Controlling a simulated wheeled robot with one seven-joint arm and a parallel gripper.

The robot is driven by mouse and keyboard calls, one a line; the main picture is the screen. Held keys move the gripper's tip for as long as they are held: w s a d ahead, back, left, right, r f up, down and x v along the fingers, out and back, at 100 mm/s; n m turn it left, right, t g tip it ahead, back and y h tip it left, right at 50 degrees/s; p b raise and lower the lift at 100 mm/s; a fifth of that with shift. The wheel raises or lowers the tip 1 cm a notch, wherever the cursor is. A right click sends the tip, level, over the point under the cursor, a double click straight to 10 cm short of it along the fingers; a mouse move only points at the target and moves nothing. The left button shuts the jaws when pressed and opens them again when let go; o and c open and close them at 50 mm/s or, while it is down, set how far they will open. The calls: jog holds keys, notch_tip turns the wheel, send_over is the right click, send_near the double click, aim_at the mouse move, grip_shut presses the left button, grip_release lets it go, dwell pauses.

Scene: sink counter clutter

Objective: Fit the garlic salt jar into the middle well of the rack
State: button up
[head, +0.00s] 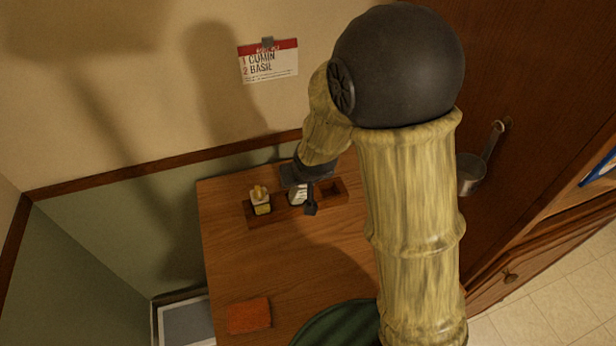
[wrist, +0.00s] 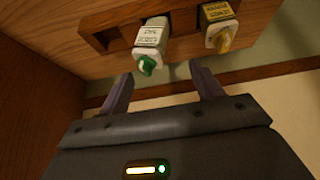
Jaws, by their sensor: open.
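The wooden rack (head: 280,215) stands on the counter and also shows at the top of the wrist view (wrist: 183,28). A white-labelled jar with a green cap (wrist: 150,42) stands in its middle well; its small label is hard to read, so I cannot confirm it is the garlic salt. In the head view this jar (head: 296,197) is partly hidden by my gripper. My gripper (wrist: 160,70) is open and empty, its fingertips just off the green cap and apart from the jar. In the head view my gripper (head: 303,192) is over the rack.
A yellow-capped jar (head: 261,202) fills one end well; the other end well (head: 332,188) is empty. An orange cloth (head: 248,316) and a dark green round item (head: 340,325) lie nearer. A card (head: 268,62) reading cumin, basil hangs on the wall. The counter's middle is clear.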

jog(key=shift+s+a, duration=0.1)
jog(key=shift+a, duration=0.2)
